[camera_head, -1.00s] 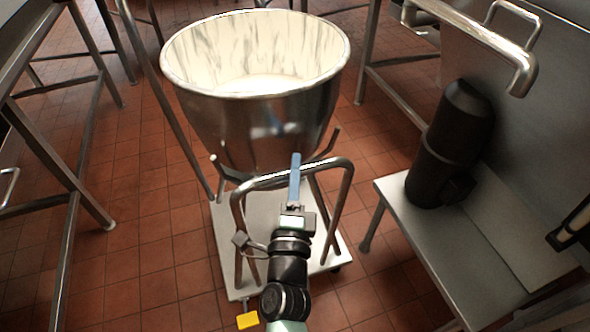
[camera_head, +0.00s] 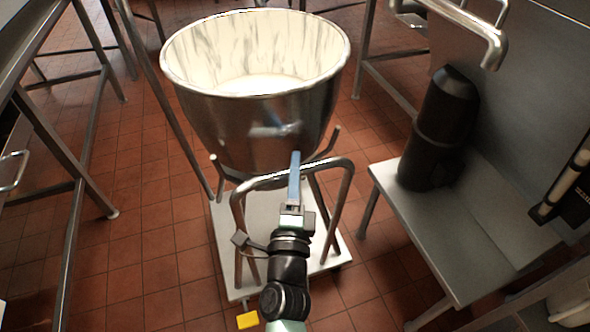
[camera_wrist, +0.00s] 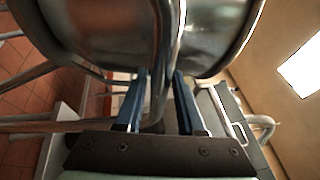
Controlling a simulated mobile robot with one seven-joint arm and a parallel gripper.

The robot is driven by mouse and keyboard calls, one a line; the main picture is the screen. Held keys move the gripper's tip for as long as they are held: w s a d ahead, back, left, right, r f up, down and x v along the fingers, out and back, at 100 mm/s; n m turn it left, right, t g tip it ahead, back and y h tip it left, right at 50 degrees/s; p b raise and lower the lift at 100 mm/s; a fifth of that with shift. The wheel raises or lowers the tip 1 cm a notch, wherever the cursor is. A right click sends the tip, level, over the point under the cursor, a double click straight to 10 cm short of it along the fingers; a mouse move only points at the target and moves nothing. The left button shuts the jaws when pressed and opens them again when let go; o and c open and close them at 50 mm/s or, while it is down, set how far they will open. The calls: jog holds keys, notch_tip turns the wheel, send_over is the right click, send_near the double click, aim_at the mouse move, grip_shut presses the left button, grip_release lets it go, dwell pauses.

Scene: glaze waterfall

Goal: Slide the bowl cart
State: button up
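The bowl cart is a pale wheeled base (camera_head: 233,255) with a bent metal tube handle (camera_head: 335,166) on my side. A large steel bowl (camera_head: 250,130) with a pale inside sits upright on it. My gripper (camera_head: 295,170) reaches over the top of the handle, its blue fingers pointing at the bowl. In the wrist view the two blue fingers (camera_wrist: 160,103) stand on either side of the handle tube and close on it. The exact contact is partly hidden. The bowl (camera_wrist: 105,35) shows just beyond the fingers.
A low metal bench (camera_head: 430,225) with a black canister (camera_head: 438,130) stands close on the right. Metal tables (camera_head: 75,165) stand on the left. A yellow piece (camera_head: 247,320) is at the cart's near edge. Red tiled floor (camera_head: 150,240) is open left of the cart.

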jog(key=shift+o, duration=1.2)
jog(key=shift+s, duration=0.1)
jog(key=v, duration=1.2)
jog(key=shift+s+b, duration=0.3)
jog(key=shift+s, duration=0.1)
